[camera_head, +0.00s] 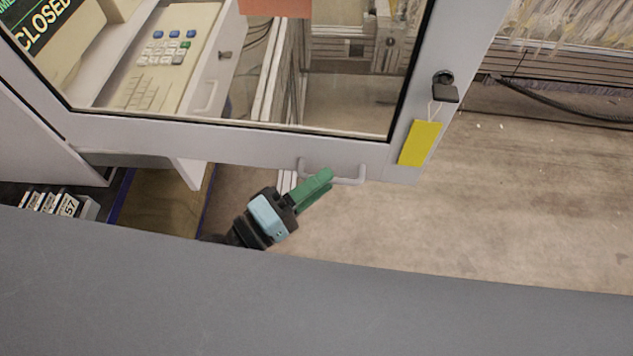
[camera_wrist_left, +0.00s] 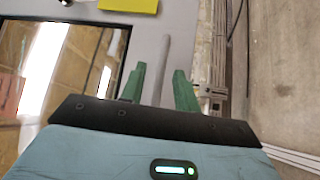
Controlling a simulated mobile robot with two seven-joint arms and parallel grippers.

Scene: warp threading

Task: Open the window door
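The window door (camera_head: 240,143) is a pale grey frame around a glass pane, with a pale bar handle (camera_head: 348,181) on its lower edge. My left gripper (camera_head: 322,178) has green fingers and overlaps the left part of the handle in the head view. In the left wrist view my left gripper (camera_wrist_left: 160,74) has its fingers spread, with the handle bar (camera_wrist_left: 165,58) between them and gaps showing beside it. Whether a finger touches the bar cannot be told. My right gripper is in neither view.
A lock with a key (camera_head: 445,88) and a yellow tag (camera_head: 420,143) hang on the door frame. A keypad (camera_head: 172,48) shows behind the glass. Small numbered boxes (camera_head: 62,206) sit at the lower left. Open floor (camera_head: 540,200) lies to the right.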

